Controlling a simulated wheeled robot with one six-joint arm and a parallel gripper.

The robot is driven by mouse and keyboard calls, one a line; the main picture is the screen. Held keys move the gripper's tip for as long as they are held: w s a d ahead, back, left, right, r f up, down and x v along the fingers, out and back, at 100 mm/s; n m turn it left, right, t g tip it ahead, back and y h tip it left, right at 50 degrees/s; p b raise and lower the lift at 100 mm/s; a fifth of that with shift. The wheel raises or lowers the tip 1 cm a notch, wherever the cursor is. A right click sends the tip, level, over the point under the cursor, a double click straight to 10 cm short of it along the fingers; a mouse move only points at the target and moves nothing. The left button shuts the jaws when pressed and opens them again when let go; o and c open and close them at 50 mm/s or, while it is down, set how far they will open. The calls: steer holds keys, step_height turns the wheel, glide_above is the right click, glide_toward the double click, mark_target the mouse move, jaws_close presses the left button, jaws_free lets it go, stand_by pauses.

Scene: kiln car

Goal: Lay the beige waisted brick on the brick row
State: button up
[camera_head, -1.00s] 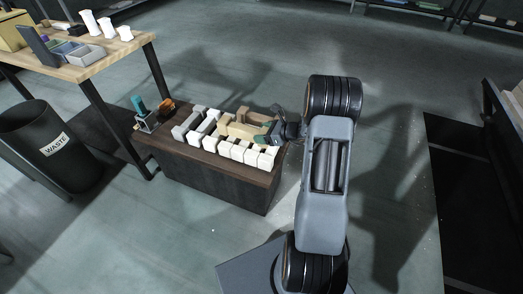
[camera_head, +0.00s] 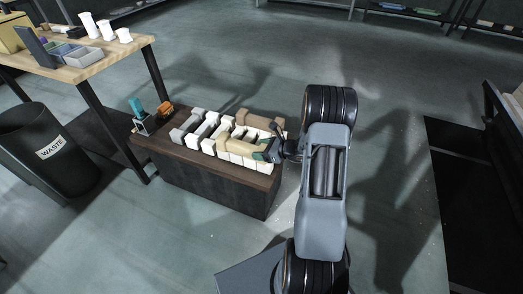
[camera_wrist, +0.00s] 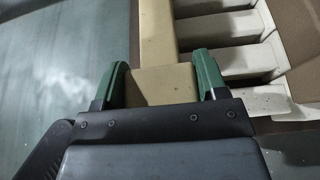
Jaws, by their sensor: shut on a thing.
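The beige waisted brick (camera_head: 240,147) lies lengthwise between my gripper's green fingers (camera_wrist: 160,80). In the wrist view the beige brick (camera_wrist: 158,38) runs away from the fingers, with its near end between them. In the head view my gripper (camera_head: 268,151) is at the right front of the brick row, shut on this brick. The brick is over the front part of the row's white bricks (camera_head: 208,147). I cannot tell whether it touches them. The fingers and wrist hide part of its near end.
A brown brick (camera_head: 257,121) lies across the row's back right; grey bricks (camera_head: 187,130) are at left. The row sits on a dark kiln car (camera_head: 215,185). A small holder (camera_head: 147,123) stands at its left end. A waste bin (camera_head: 45,150) and wooden table (camera_head: 100,62) are farther left.

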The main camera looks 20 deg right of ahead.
steer(key=shift+f, duration=0.15)
steer(key=o, duration=1.3)
steer(key=shift+r, duration=0.25)
steer(key=p+v, duration=0.3)
steer(key=v, duration=0.8)
steer(key=s+a+r+n+g+h, duration=0.1)
steer(key=s+a+r+n+g, duration=0.25)
steer(key=a+n, duration=0.25)
steer(key=s+a+r+n+g, duration=0.2)
steer(key=a+r+n+g, duration=0.25)
steer(key=a+n, duration=0.2)
steer(key=s+a+r+n+h, duration=0.1)
steer(key=s+r+n+h, duration=0.1)
steer(key=n, duration=0.3)
steer(key=s+a+r+n+h, duration=0.2)
steer(key=s+r+n+h, duration=0.1)
steer(key=s+n, duration=0.1)
steer(key=s+a+r+n+t+h, duration=0.1)
steer(key=s+r+n+h, duration=0.2)
steer(key=n, duration=0.3)
steer(key=shift+a, duration=0.35)
